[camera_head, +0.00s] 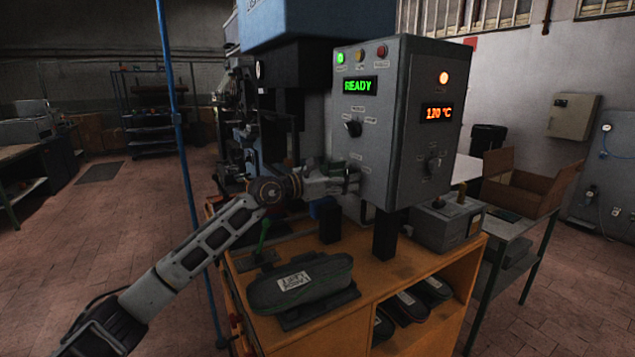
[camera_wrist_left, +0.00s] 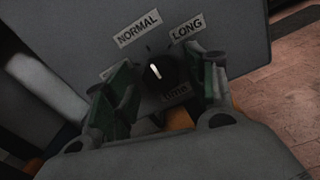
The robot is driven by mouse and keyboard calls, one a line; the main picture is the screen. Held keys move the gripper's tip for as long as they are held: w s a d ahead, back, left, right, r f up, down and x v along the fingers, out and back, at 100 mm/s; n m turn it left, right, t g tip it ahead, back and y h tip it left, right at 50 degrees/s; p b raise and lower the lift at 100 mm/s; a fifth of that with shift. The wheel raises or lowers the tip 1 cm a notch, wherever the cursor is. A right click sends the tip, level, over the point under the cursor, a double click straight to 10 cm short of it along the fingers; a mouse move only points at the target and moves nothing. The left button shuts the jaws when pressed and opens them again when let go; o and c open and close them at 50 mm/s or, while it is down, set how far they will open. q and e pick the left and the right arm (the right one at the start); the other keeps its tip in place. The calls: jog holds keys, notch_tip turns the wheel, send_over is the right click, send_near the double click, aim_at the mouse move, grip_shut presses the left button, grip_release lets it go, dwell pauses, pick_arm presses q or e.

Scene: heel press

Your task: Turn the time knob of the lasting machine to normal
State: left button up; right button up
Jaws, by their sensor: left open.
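The lasting machine's grey control box (camera_head: 378,75) stands on the bench in the head view. The "LONG" label (camera_wrist_left: 187,28) is to the right. My left gripper (camera_head: 350,182) is at the lower part of the box front, open, with green-padded fingers (camera_wrist_left: 165,88) on either side of the knob. Contact cannot be told. My right gripper is out of view.
Another knob (camera_head: 353,128) sits higher on the same face, under a green "READY" display (camera_head: 360,86). The side face shows "120 °C" (camera_head: 437,113). A dark shoe-like piece (camera_head: 300,283) lies on the wooden bench below. A blue pole (camera_head: 176,120) stands left of the machine.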

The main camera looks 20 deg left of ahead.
pick_arm(q)
jog(key=v, duration=1.1)
jog(key=shift+s, duration=0.15)
dwell(0.4)
jog(key=shift+a, duration=0.15)
dwell(0.5)
